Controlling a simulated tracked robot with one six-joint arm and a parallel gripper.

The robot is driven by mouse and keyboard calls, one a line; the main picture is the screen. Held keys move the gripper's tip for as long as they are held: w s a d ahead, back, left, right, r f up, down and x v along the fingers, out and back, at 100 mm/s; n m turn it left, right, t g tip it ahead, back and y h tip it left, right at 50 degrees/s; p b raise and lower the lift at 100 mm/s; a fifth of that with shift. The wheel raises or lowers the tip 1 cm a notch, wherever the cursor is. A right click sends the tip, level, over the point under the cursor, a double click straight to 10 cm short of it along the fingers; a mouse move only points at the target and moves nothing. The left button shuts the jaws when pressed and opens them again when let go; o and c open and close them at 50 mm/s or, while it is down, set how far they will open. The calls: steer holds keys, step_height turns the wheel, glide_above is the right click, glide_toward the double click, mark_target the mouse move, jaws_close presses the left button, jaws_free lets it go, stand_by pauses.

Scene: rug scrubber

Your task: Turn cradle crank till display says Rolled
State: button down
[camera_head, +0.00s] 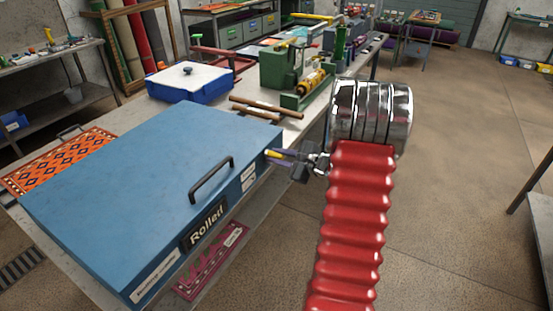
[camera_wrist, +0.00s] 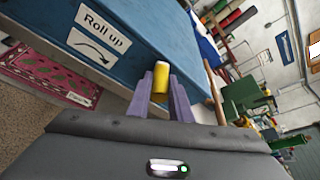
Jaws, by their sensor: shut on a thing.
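The rest of the crank is hidden by the fingers and the cradle. In the wrist view, the cradle (camera_wrist: 150,25) carries a "Roll up" label (camera_wrist: 100,22) above a curved arrow.
A patterned orange rug (camera_head: 60,160) lies behind the cradle at left. Brown rods (camera_head: 265,106), a white-topped blue tub (camera_head: 190,82) and a green machine (camera_head: 285,68) stand farther along the bench. A pink rug (camera_head: 212,262) lies below. Floor at right is clear.

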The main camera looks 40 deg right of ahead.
steer(key=c, duration=1.6)
jaws_free()
steer(key=v, duration=1.3)
steer(key=shift+s+r, duration=0.15)
steer(key=shift+s, duration=0.25)
